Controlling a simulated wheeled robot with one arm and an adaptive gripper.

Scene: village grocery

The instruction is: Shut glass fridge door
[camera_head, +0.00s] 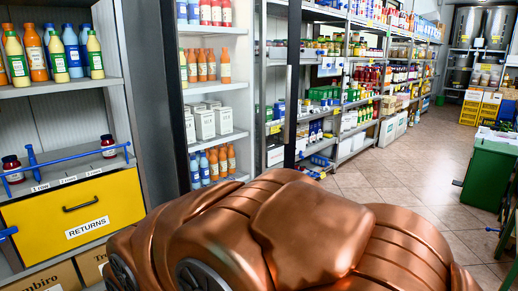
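The glass fridge (154,98) stands left of centre, with a dark side wall and white shelves. Its shelves show directly, with no glass in front. A tall dark-framed glass door (292,85) stands open at the fridge's right side, seen at a steep angle. Shelves behind it show through the pane. Its lower end is hidden behind a large copper-coloured body (310,225), which looks like my arm and fills the bottom of the view. My gripper does not show, so I cannot tell where it is relative to the door.
Bottles and white boxes (204,123) stand inside the fridge. A shelf unit with a yellow "RETURNS" drawer (75,208) is at left. Stocked shelving (365,85) runs back behind the door. A green bin (488,170) stands at right. The tiled floor (425,160) between is clear.

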